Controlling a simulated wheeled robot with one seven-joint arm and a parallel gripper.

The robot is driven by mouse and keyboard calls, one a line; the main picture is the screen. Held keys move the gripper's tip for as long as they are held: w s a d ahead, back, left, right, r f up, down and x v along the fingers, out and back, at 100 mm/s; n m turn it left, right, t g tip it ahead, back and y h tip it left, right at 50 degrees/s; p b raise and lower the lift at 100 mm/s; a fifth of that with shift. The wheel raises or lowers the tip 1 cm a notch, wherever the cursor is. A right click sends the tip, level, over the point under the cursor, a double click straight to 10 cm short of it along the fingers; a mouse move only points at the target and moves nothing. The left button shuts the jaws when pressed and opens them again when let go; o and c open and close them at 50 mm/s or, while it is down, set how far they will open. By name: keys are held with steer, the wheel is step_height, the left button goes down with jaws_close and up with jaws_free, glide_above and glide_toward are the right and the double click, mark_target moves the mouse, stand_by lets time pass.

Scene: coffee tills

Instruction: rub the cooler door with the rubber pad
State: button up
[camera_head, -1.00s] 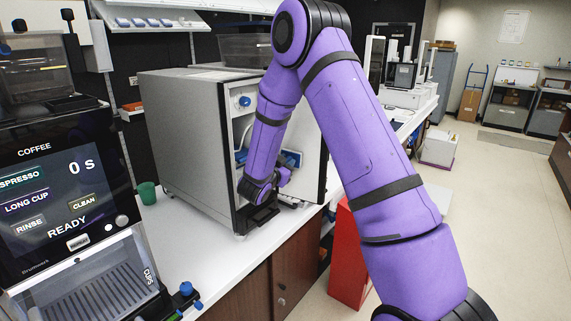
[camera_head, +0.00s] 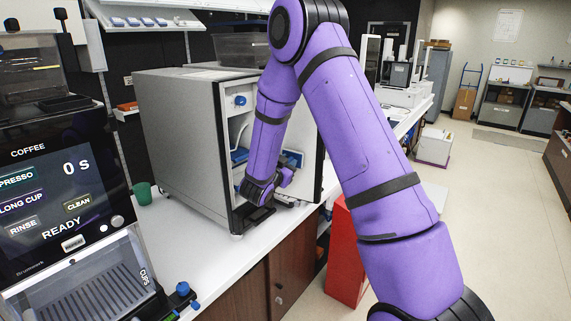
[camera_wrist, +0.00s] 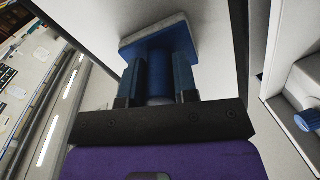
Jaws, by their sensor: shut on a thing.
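The cooler (camera_head: 180,145) is a grey box on the white counter. Its open door shows as a white panel (camera_head: 311,150) with a black edge, partly behind my arm. My gripper (camera_head: 265,214) is low at the cooler's front. In the wrist view, my gripper (camera_wrist: 159,75) is shut on the rubber pad (camera_wrist: 157,38), a blue block with a pale grey layer at its far side. The pad is up against or very close to a white panel (camera_wrist: 212,60) with dark edges; contact cannot be told. The pad is not clear in the head view.
A coffee machine (camera_head: 65,190) stands at the left, with a green cup (camera_head: 142,193) behind it. A blue knob (camera_head: 240,101) sits on the cooler's front; a blue knob (camera_wrist: 307,120) shows in the wrist view. A red cabinet (camera_head: 346,260) stands below the counter.

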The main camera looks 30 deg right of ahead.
steer(key=shift+s+d, duration=0.1)
stand_by(0.3)
steer(key=shift+s+d, duration=0.45)
steer(key=shift+s, duration=0.35)
steer(key=shift+a, duration=0.1)
steer(key=shift+v, duration=2.95)
steer(key=v, duration=0.3)
